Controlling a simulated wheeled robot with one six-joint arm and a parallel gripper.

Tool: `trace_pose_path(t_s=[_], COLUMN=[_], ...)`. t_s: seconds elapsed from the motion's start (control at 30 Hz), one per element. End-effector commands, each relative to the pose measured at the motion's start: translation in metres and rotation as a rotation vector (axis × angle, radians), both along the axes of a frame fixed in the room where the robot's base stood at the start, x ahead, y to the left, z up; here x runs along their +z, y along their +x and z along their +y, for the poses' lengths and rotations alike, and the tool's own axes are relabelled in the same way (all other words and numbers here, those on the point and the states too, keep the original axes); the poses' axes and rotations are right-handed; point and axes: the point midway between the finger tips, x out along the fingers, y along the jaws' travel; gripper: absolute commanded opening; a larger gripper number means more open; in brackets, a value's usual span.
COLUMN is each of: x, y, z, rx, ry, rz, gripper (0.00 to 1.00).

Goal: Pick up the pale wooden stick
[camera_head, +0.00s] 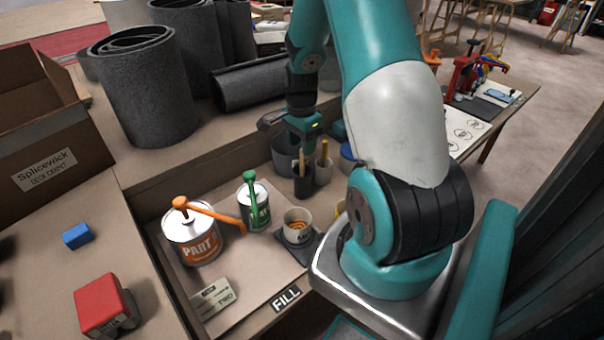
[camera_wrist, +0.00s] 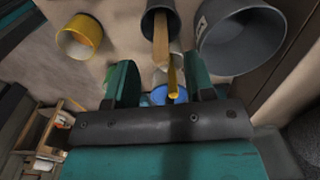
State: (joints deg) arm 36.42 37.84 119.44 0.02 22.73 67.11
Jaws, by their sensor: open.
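The pale wooden stick (camera_head: 302,163) stands in a dark narrow cup (camera_head: 303,187) in the head view. The wrist view shows the stick (camera_wrist: 161,42) rising from the dark cup (camera_wrist: 148,24), just beyond the fingertips and between them sideways. My gripper (camera_head: 301,143) is above the cup and close to the stick's top in the head view. In the wrist view my gripper (camera_wrist: 161,75) has its two teal fingers wide apart, with nothing held. Whether the stick's end lies between the fingers in depth, I cannot tell.
A yellow stick (camera_wrist: 174,84) stands close to the pale one, in a beige cup (camera_head: 323,173). A grey bucket (camera_wrist: 240,40) and a yellow cup (camera_wrist: 80,42) flank them.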

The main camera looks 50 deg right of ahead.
Motion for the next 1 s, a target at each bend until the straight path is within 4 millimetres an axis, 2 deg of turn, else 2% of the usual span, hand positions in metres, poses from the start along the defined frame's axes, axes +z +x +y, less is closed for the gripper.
trace_pose_path(t_s=[0.4, 0.67, 0.9, 1.0], x=[-0.050, -0.053, -0.053, -0.053], y=[0.000, 0.000, 0.000, 0.000], z=[-0.002, -0.003, -0.003, -0.003], rx=[0.001, 0.000, 0.000, 0.000], ry=[0.001, 0.000, 0.000, 0.000], rz=[0.002, -0.001, -0.001, -0.001], gripper=[0.49, 0.49, 0.00, 0.00])
